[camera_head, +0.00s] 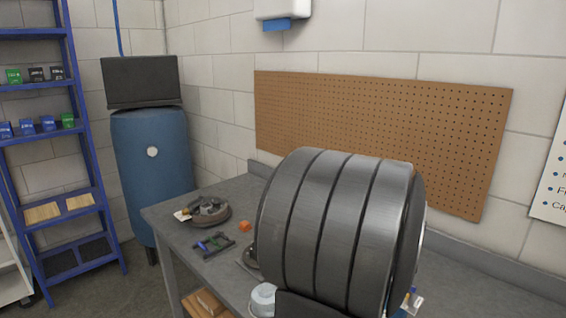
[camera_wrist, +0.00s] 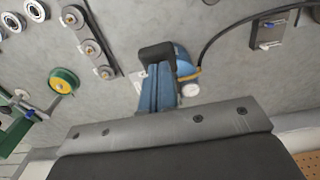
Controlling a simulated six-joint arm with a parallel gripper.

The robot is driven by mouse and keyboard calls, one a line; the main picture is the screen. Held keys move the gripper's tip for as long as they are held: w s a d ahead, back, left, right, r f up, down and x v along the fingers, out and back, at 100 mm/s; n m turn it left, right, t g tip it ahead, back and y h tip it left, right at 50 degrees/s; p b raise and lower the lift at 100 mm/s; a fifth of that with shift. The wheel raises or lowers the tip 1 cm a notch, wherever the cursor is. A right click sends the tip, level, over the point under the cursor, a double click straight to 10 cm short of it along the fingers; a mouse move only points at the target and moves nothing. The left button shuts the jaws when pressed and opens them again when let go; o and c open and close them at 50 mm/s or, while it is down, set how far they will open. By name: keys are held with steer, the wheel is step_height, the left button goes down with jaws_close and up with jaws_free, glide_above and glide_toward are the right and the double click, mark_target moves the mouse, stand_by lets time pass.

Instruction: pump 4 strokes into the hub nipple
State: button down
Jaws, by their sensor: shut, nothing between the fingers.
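My gripper (camera_wrist: 157,54) shows in the wrist view as blue fingers with a dark tip, shut and empty, above a grey surface. Just behind it and to its right is a blue rounded body (camera_wrist: 184,64) with a white round end, possibly the pump; the fingers partly cover it. I cannot tell whether the fingers touch the blue body. I cannot make out the hub nipple in either view. In the head view the gripper is hidden.
In the wrist view, a linked row of round parts (camera_wrist: 91,42), rings (camera_wrist: 35,10) and a green-yellow wheel (camera_wrist: 63,80) lie left. In the head view, the bench (camera_head: 165,215) holds a round dark part (camera_head: 210,211) and an orange block (camera_head: 245,226). A large grey banded body blocks its middle.

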steer(key=shift+s+a+f, duration=0.15)
steer(key=shift+f, duration=0.35)
steer(key=shift+s+a+f, duration=0.1)
steer(key=shift+f, duration=0.4)
steer(key=shift+s+a+f, duration=0.1)
steer(key=shift+f, duration=0.5)
steer(key=shift+s+a+f, duration=0.1)
steer(key=shift+f, duration=0.55)
steer(key=shift+f, duration=1.15)
